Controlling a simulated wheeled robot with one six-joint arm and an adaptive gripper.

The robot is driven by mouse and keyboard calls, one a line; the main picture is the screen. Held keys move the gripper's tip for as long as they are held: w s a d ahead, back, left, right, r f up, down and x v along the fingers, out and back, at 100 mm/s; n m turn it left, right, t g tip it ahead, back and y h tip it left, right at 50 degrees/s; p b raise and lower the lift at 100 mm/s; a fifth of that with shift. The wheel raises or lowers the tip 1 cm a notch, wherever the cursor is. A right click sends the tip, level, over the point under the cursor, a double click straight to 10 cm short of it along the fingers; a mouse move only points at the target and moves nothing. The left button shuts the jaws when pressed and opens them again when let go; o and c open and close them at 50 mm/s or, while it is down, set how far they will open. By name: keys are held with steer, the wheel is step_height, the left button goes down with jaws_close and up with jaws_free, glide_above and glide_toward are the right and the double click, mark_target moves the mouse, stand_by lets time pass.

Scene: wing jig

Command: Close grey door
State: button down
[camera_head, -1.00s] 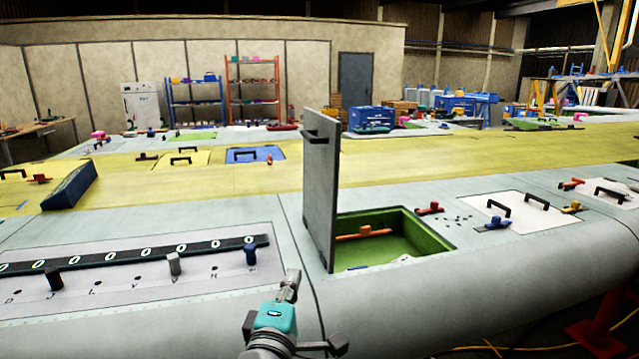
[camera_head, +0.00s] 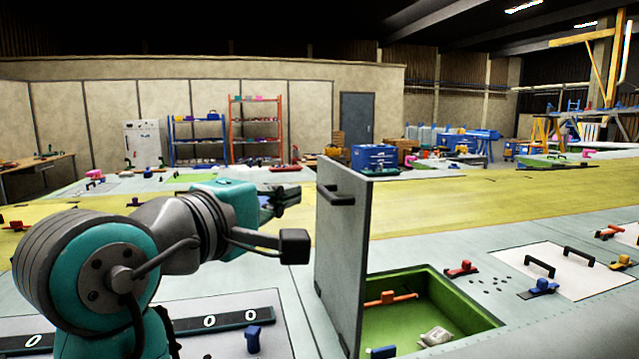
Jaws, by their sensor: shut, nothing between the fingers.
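The grey door (camera_head: 345,260) stands upright, hinged at the left edge of a green-lined compartment (camera_head: 470,307) in the wing surface. Its dark handle (camera_head: 337,194) is near the top, on the left face. My gripper (camera_head: 290,197) is just left of the door's upper part, at about handle height, with its fingers pointing right. It is shut and empty. Whether it touches the door cannot be told, but a gap shows between them in the picture.
Inside the compartment lie an orange-red bar (camera_head: 390,300), a pale object (camera_head: 435,337) and a blue piece (camera_head: 384,351). A red clamp (camera_head: 461,269) and a blue clamp (camera_head: 540,288) sit right of it. A white panel with black handles (camera_head: 570,270) lies further right.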

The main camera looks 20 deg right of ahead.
mark_target(355, 178)
steer(key=x, duration=0.3)
steer(key=s+d+x, duration=0.1)
steer(key=x, duration=0.7)
steer(key=shift+d, duration=1.05)
steer(key=shift+d, duration=0.1)
